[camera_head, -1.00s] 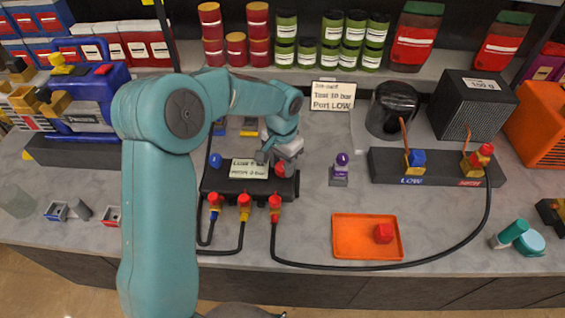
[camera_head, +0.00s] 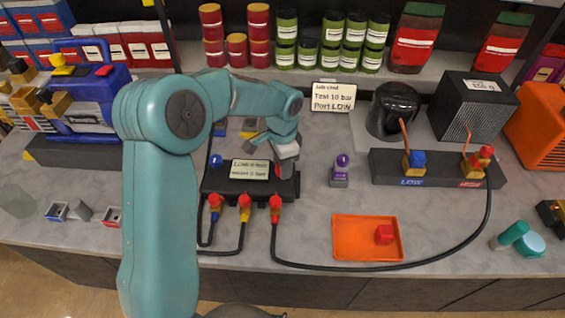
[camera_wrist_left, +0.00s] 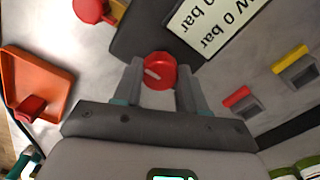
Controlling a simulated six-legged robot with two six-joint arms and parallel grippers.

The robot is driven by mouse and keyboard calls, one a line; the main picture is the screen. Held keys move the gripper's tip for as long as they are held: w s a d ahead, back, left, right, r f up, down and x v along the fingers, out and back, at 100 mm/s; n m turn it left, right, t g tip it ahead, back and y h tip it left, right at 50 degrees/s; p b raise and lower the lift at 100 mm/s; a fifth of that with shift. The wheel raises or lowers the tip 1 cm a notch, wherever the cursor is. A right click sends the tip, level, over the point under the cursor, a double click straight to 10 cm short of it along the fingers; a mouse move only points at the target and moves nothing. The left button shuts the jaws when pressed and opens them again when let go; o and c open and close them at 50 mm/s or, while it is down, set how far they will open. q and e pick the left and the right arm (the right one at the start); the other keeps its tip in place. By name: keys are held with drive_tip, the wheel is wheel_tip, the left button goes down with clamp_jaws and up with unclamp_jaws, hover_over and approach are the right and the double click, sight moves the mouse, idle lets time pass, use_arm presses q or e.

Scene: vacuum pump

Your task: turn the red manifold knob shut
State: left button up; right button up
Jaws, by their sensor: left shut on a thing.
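The black manifold (camera_head: 222,188) sits on the bench, with a blue knob (camera_head: 215,160) at its left end and a label panel (camera_head: 249,170) on top. A pale mark on the knob's face points to the left and slightly up in that view. My right gripper is not in view.
Red-topped connectors (camera_head: 244,203) and black hoses line the manifold's front. An orange tray (camera_head: 348,250) with a red block lies at front right. A purple-topped object (camera_head: 340,172) stands just right of the manifold. A black block (camera_head: 437,178) marked LOW is farther right.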

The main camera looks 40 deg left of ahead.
use_arm(q)
drive_tip(key=o, duration=1.1)
drive_tip(key=shift+c, duration=0.2)
drive_tip(key=shift+r, duration=0.3)
wheel_tip(320, 180, up, 16)
drive_tip(key=shift+f, duration=0.1)
